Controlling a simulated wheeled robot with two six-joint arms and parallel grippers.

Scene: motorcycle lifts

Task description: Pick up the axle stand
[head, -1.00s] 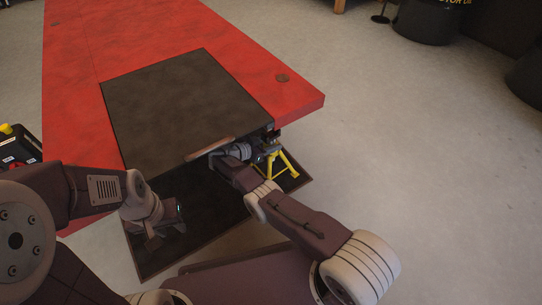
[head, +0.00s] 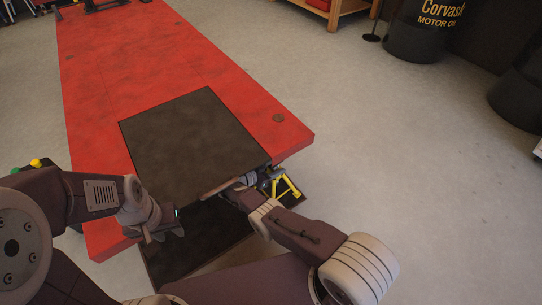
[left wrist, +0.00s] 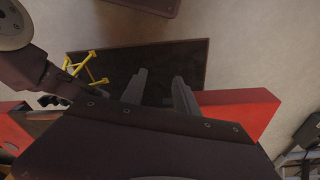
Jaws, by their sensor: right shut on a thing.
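The axle stand (head: 287,188) is yellow with splayed legs. In the head view it is at the right front corner of the red lift, over the dark mat. My right gripper (head: 268,180) is at its top, shut on it; the lift's corner and my arm partly hide the grip. The stand's yellow legs (left wrist: 88,68) also show at the left of the left wrist view. I cannot tell whether its feet touch the mat. My left gripper (head: 168,234) is open and empty, over the mat's left part; its two separated fingers (left wrist: 159,90) show in the left wrist view.
The red lift (head: 105,135) carries a dark plate (head: 185,140) at its near end. The dark mat (head: 190,240) lies on the floor in front. Black oil drums (head: 430,28) and a wooden shelf (head: 340,10) stand far right. The floor to the right is clear.

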